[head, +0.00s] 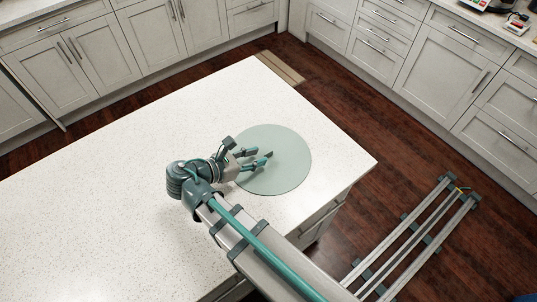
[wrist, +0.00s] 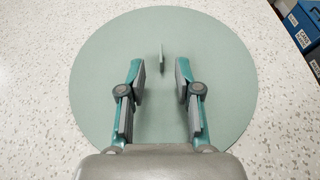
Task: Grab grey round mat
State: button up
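A round, flat grey-green mat (head: 290,160) lies on the white speckled counter near its right corner. In the wrist view the mat (wrist: 105,60) fills the middle of the picture. A small thin grey piece (wrist: 162,58) stands up from the mat just beyond my fingertips, like a handle; in the head view it is a small dark mark (head: 269,154). My gripper (head: 253,157) is over the left part of the mat. Its two fingers (wrist: 160,68) are apart with nothing between them, on either side of the line to the upright piece. I cannot tell how high the fingertips are above the mat.
The white island counter (head: 110,180) is otherwise clear. Blue boxes with labels (wrist: 303,24) show at the right edge of the wrist view. Grey cabinets (head: 430,70) stand across the wooden floor (head: 350,105). Rails (head: 410,240) lie on the floor at lower right.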

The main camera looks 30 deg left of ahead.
aim_at(267, 153)
jog(key=shift+p+x, duration=0.5)
jog(key=shift+x, duration=1.5)
jog(key=shift+r, duration=0.1)
grip_shut()
